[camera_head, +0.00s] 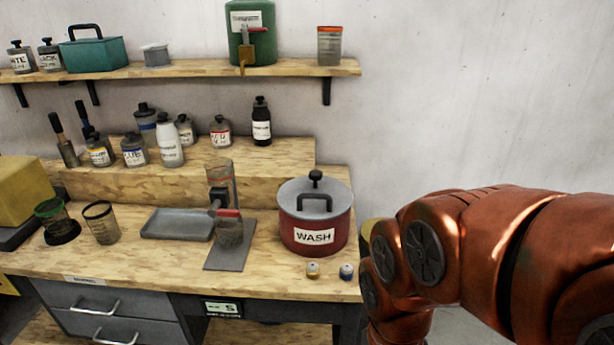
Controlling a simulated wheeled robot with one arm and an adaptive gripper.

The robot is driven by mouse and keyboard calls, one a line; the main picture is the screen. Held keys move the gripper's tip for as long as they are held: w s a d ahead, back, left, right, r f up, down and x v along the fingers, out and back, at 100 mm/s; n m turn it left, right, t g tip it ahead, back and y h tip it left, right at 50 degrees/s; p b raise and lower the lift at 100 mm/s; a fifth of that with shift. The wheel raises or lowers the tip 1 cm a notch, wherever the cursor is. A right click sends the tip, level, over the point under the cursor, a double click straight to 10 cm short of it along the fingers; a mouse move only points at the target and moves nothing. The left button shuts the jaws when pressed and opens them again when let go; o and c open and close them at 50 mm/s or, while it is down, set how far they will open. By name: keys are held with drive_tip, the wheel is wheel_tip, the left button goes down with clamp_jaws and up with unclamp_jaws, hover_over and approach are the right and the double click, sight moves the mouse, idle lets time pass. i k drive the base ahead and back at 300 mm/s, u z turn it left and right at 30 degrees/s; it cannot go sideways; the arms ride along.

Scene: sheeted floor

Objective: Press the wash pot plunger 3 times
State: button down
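The wash pot (316,234) is a red pot with a white WASH label, standing at the right end of the wooden workbench. It has a grey lid with a dark bar handle across it. A black plunger knob (316,177) stands up at the back of the lid. My copper-coloured arm comes in from the right, its links to the right of the pot and apart from it. My gripper itself cannot be seen, so its opening and contents are hidden.
Two small bottles (313,269) stand at the bench's front edge before the pot. A grey stand with a cup (229,232) is left of the pot, beside a grey tray (178,224). Labelled bottles (169,146) line the raised step. A shelf (195,69) hangs above. The air above the pot is clear.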

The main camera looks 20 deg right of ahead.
sight(315, 175)
drive_tip(key=u, duration=0.95)
drive_tip(key=k, duration=1.2)
drive_tip(key=u, duration=1.35)
drive_tip(key=i, duration=1.25)
drive_tip(key=z, duration=0.65)
drive_tip(key=i, duration=0.85)
drive_tip(key=z, duration=1.3)
drive_tip(key=i, duration=0.35)
drive_tip(key=z, duration=0.3)
